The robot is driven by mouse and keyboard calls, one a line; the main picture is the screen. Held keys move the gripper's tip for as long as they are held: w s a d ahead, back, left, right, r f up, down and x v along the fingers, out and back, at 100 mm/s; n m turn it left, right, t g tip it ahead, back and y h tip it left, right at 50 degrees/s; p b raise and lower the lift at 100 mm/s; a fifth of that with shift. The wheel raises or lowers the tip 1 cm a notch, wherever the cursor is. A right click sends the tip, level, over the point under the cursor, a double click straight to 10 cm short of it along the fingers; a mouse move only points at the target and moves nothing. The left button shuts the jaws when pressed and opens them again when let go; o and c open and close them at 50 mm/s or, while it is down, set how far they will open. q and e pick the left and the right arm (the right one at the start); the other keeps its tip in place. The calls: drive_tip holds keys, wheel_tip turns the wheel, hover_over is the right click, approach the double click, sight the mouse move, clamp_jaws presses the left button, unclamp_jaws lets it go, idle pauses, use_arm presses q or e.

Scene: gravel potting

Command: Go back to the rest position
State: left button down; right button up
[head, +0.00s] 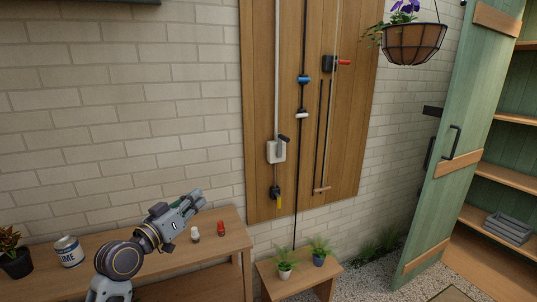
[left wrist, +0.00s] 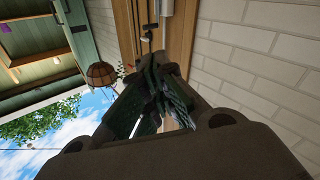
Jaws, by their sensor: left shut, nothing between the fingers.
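My left gripper (head: 197,199) is in the head view, reaching in from the lower left above a wooden bench (head: 90,283). It is shut and empty, pointing up and to the right. Its fingers also show close up in the left wrist view (left wrist: 160,75), with the wooden wall panel (left wrist: 178,30) beyond them. My right gripper is in neither view.
The bench bears a potted plant (head: 17,262), a tin (head: 69,251), a white-capped bottle (head: 195,235) and a red-capped bottle (head: 221,229). A low stool (head: 325,281) with two small potted plants stands right of it. A hanging basket (head: 413,43) and green door (head: 460,140) are at right.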

use_arm(q)
drive_tip(key=s+d+f+g+y, duration=0.15)
drive_tip(key=s+f+g, duration=0.35)
drive_tip(key=f, duration=0.7)
drive_tip(key=s+f+g+y, duration=0.25)
drive_tip(key=s+f, duration=0.45)
drive_tip(key=f, duration=0.5)
drive_tip(key=s+a+f+g+y, duration=0.2)
drive_tip(key=s+f+g, duration=0.1)
drive_tip(key=s+f, duration=0.4)
drive_tip(key=s+a+f+g+y, duration=0.2)
drive_tip(key=s+f+g, duration=0.15)
drive_tip(key=s, duration=0.65)
wheel_tip(320, 180, down, 33)
drive_tip(key=s, duration=0.2)
drive_tip(key=s+a+f, duration=0.3)
drive_tip(key=s+f, duration=0.7)
drive_tip(key=s, duration=0.1)
drive_tip(key=s+a+f+g, duration=0.1)
drive_tip(key=s+a+f, duration=0.2)
drive_tip(key=s+f, duration=0.7)
drive_tip(key=shift+s+f+m+g, duration=0.25)
drive_tip(key=shift+s+m+g, duration=0.05)
drive_tip(key=shift+s, duration=0.15)
drive_tip(key=shift+s, duration=0.15)
